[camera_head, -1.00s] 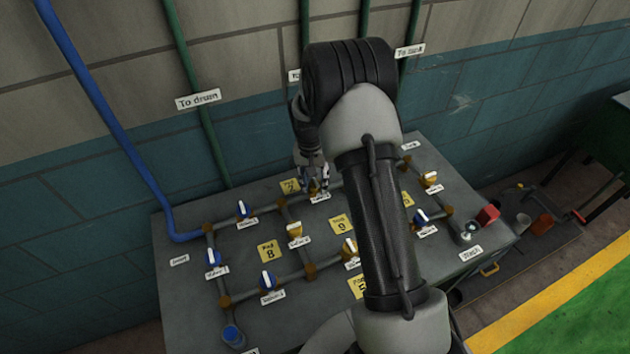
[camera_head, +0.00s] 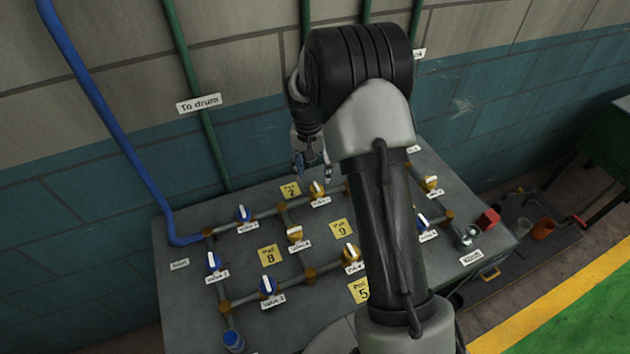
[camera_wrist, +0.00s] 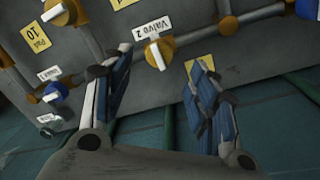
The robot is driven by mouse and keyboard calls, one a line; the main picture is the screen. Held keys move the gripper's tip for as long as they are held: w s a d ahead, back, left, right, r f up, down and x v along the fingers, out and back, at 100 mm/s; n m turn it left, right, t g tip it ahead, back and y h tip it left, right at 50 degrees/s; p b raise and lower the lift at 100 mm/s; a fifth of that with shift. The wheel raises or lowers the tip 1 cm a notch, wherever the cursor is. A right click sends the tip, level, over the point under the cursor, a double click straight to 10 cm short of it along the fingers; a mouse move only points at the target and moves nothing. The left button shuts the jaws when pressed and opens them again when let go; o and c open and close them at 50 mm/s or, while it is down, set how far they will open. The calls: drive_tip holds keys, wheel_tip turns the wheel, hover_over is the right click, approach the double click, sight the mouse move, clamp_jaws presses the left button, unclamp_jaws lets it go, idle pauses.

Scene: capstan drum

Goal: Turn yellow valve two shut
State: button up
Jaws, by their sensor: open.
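Yellow valve two (camera_head: 316,190) sits on the back pipe of the grey bench, with its label just in front of it. In the wrist view, the yellow valve (camera_wrist: 163,54) has a white handle and stands beside the "Valve 2" label. Its handle looks turned across the pipe there. My gripper (camera_head: 312,172) hangs above and behind the valve, apart from it. In the wrist view, my gripper (camera_wrist: 160,76) is open and empty, its two blue-padded fingers spread below the valve.
Other valves stand on the same pipes, including a blue one (camera_head: 243,214) to the left and yellow ones (camera_head: 294,234) (camera_head: 351,252) in front. My arm hides part of the bench's right half. A red block (camera_head: 488,218) lies near the right edge. The wall is close behind.

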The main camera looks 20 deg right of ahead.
drive_tip(key=r, duration=0.5)
drive_tip(key=shift+w+a+r, duration=0.1)
drive_tip(key=shift+a, duration=0.1)
